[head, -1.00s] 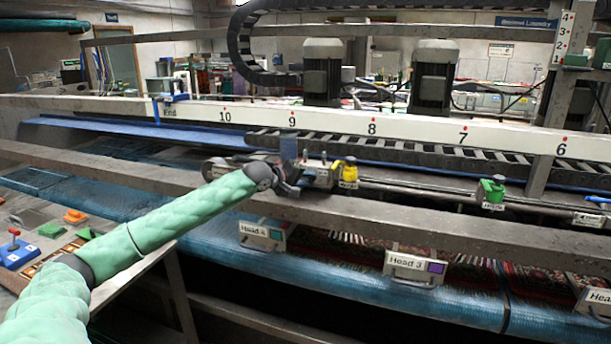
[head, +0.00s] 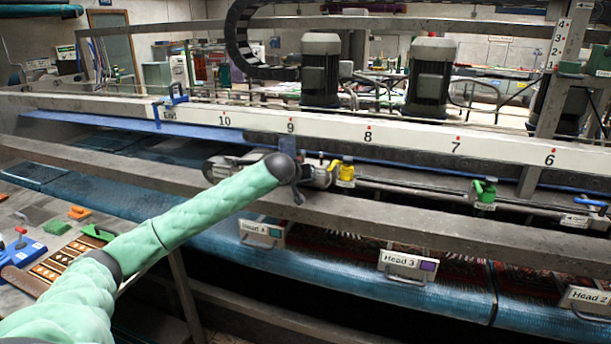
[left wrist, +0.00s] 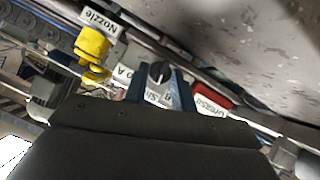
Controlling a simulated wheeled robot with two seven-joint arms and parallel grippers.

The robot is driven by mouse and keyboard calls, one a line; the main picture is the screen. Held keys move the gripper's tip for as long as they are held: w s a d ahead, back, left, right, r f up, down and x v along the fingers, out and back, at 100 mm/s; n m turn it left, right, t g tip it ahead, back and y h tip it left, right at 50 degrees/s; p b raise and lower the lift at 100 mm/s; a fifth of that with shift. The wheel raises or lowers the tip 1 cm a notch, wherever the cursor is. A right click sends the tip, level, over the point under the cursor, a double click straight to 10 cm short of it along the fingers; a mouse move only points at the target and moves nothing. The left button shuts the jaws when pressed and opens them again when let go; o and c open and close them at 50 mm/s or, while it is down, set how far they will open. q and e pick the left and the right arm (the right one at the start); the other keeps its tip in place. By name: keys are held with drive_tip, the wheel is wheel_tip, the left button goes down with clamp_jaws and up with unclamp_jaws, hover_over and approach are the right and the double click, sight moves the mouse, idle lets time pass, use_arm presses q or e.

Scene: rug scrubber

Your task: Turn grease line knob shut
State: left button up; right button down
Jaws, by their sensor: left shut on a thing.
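My left gripper (left wrist: 162,86) has dark blue fingers on either side of a small black knob (left wrist: 160,70), seen in the left wrist view. It is shut on this knob, whose pale plate carries partly covered lettering. A label reading "Grease" (left wrist: 211,107) and a red part (left wrist: 212,94) are just right of the fingers. In the head view my forearm hides most of the left gripper and the knob, at the rail left of the yellow valve. How far the knob is turned is not clear. My right gripper is not in view.
A yellow valve (head: 346,172) labelled "Nozzle" stands close beside the gripper; it also shows in the left wrist view (left wrist: 93,48). A green valve (head: 484,193) is farther right along the pipe. A long grey beam (head: 400,215) runs in front, above the blue rollers.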

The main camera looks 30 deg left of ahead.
use_arm(q)
drive_tip(key=shift+d+f+m+y, duration=0.1)
drive_tip(key=shift+m+y, duration=0.2)
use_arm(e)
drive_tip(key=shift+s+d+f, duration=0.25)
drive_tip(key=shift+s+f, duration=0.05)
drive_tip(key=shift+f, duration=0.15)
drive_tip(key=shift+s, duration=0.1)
use_arm(q)
drive_tip(key=o, duration=1)
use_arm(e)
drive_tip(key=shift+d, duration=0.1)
use_arm(q)
drive_tip(key=shift+s, duration=0.2)
drive_tip(key=b+v, duration=0.2)
drive_tip(key=v, duration=0.4)
drive_tip(key=shift+w+b, duration=0.1)
drive_tip(key=shift+b, duration=0.2)
drive_tip(key=shift+v, duration=0.8)
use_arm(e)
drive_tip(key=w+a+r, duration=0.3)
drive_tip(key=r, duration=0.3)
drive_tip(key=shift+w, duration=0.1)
